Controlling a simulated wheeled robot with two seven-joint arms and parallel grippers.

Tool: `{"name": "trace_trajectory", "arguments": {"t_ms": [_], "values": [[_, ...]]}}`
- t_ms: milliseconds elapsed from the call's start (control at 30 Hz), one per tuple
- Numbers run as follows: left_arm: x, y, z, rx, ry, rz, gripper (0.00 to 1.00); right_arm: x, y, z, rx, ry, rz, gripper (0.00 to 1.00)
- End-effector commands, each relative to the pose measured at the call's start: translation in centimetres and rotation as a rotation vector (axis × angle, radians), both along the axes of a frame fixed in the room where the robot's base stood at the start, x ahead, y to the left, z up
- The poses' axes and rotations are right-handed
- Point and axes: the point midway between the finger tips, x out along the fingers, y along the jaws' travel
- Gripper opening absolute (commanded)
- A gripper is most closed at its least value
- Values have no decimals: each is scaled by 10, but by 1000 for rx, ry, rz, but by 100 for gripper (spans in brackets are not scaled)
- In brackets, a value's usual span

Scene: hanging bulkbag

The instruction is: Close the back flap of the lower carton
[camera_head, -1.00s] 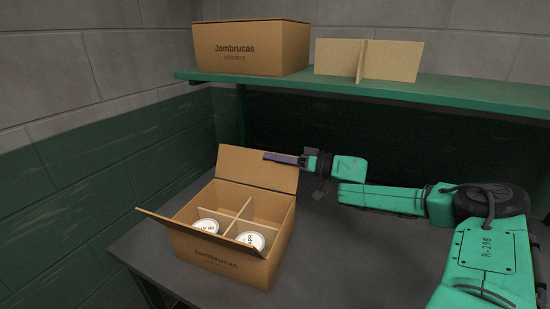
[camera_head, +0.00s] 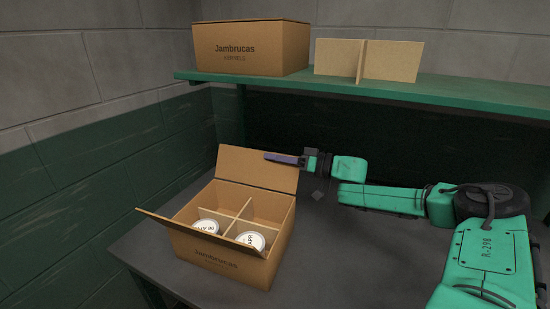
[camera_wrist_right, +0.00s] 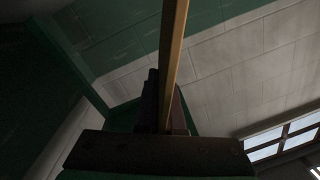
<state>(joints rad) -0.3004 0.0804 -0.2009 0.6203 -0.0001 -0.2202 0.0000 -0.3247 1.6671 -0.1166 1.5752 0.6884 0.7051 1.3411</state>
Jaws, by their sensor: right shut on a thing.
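The lower carton (camera_head: 215,256) is an open brown box on the dark table. Its back flap (camera_head: 245,167) stands up, tilted slightly back. Its front flap (camera_head: 190,231) sticks outward and up toward me. Inside, a cross divider (camera_head: 238,211) makes compartments, and two round white lids (camera_head: 251,240) show in the front ones. My right gripper (camera_head: 283,158) is at the upper right edge of the back flap, shut on it. In the right wrist view the flap (camera_wrist_right: 174,60) shows edge-on, running up from between the fingers. My left gripper is not in view.
A green shelf (camera_head: 450,98) runs above the back of the table. It holds a closed carton (camera_head: 250,49) and a cardboard divider (camera_head: 390,60). A wall stands close on the left. The table (camera_head: 340,262) right of the lower carton is clear.

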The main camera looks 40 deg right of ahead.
Motion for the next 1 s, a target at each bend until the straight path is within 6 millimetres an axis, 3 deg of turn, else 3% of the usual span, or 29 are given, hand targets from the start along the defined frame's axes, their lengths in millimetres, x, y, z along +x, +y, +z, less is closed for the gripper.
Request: {"name": "trace_trajectory", "arguments": {"t_ms": [267, 700, 1000], "values": [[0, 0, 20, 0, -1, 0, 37, -4, 5, 7, -56, -36, -1, 0], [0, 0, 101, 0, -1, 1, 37, -18, 29, 18, -316, -198, 0, 0], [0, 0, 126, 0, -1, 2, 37, -26, 42, 13, -467, -291, 1, 0]]}}
